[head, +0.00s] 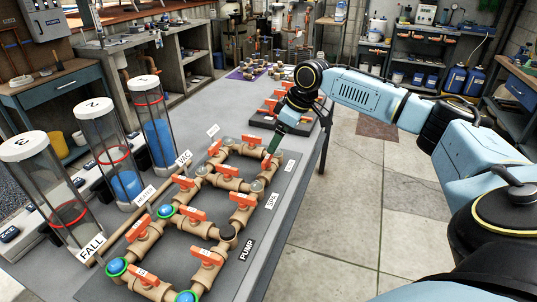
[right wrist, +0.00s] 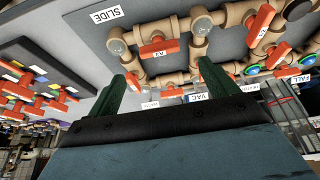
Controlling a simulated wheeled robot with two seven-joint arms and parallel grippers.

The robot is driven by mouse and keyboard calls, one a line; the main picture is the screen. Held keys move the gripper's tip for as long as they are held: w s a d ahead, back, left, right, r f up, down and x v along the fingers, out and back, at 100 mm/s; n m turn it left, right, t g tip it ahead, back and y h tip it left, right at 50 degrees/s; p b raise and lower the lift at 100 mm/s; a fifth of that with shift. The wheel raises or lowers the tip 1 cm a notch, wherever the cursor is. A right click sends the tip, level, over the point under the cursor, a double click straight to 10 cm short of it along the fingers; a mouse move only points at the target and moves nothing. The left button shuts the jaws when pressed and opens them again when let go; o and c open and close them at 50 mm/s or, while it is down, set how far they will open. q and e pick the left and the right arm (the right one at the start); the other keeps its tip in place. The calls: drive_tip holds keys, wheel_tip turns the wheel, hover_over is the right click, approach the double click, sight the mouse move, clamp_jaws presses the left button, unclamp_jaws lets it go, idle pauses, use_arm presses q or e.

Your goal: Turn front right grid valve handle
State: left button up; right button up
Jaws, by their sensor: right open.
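The valve grid is tan piping with orange handles on a dark panel (head: 287,200). At its near right side in the head view is an orange handle (head: 207,256), by the PUMP label. My right gripper (head: 270,152) points down at the grid's far right corner, near the SLIDE side. In the right wrist view its green fingers (right wrist: 163,72) are spread and empty. An orange handle marked A3 (right wrist: 158,48) shows between and beyond the fingertips; I cannot tell any contact. Another orange handle (right wrist: 132,82) is partly hidden by the left-hand finger. My left gripper is out of view.
Clear tubes, one with a FALL label (head: 92,247), stand along the grid's left side. A second board with orange handles (head: 282,112) lies beyond my right gripper. The grey table (head: 215,100) has bare room behind the grid. Open floor (head: 370,200) lies to the right.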

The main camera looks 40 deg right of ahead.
sight(268, 157)
drive_tip(key=x, duration=0.4)
drive_tip(key=shift+w+f, duration=0.1)
drive_tip(key=shift+b+x, duration=0.4)
drive_tip(key=shift+x, duration=0.85)
drive_tip(key=shift+w+a+f, duration=0.1)
drive_tip(key=shift+w+f, duration=0.15)
drive_tip(key=shift+f, duration=0.3)
drive_tip(key=shift+c, duration=0.3)
drive_tip(key=c, duration=0.9)
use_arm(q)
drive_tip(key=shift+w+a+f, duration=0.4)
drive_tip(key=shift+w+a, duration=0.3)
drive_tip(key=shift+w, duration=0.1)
